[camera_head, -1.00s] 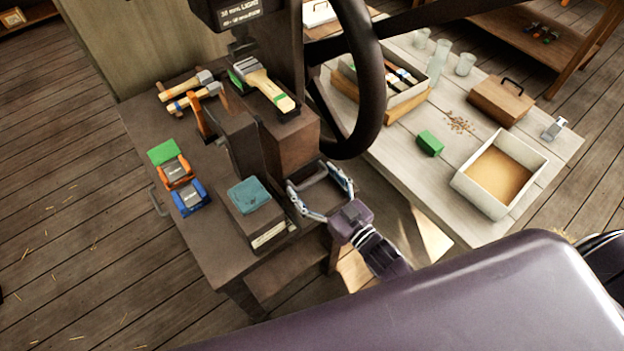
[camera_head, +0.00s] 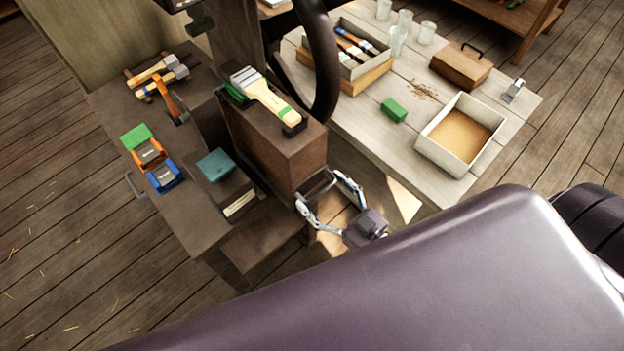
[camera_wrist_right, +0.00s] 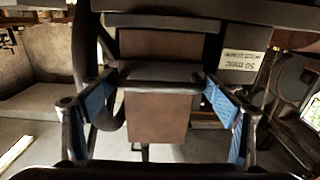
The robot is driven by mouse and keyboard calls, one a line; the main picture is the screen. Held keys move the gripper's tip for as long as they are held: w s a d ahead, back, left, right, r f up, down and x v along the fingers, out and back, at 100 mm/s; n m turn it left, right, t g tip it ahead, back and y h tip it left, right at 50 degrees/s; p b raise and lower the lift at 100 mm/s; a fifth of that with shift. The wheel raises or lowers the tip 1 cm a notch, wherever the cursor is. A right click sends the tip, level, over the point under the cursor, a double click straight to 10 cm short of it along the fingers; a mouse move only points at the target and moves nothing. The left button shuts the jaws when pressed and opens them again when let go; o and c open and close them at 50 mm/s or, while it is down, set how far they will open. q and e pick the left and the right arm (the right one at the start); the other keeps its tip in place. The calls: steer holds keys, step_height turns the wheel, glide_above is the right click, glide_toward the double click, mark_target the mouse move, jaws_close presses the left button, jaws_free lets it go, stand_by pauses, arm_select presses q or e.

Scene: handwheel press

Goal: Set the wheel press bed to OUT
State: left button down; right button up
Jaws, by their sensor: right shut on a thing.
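The press bed (camera_head: 290,152) is a brown block that juts out from the dark press frame (camera_head: 238,35) towards me, with a brush (camera_head: 265,98) on its top. A bar handle (camera_head: 317,184) is on its front end; it also shows in the right wrist view (camera_wrist_right: 160,74). My right gripper (camera_head: 324,190) is shut on this handle, one finger at each side. In the right wrist view its blue-padded fingers (camera_wrist_right: 158,100) stand left and right of the bar. The dark handwheel (camera_head: 322,60) rises behind the bed, its top cut off. My left gripper is out of view.
The press table holds a teal-topped block (camera_head: 215,165), orange and blue clamp-like pieces (camera_head: 165,178) and hammers (camera_head: 158,72). A pale table (camera_head: 360,125) at right bears a tray (camera_head: 462,135), a green block (camera_head: 394,110) and a wooden box (camera_head: 461,65). My arm covers the lower right.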

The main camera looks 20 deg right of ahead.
steer(key=p+v, duration=0.1)
steer(key=v, duration=1)
steer(key=shift+d, duration=0.1)
steer(key=shift+s, duration=0.1)
steer(key=o, duration=1.4)
steer(key=v, duration=1.2)
steer(key=shift+s+d+r, duration=0.1)
steer(key=shift+s+d, duration=0.05)
steer(key=shift+s, duration=0.05)
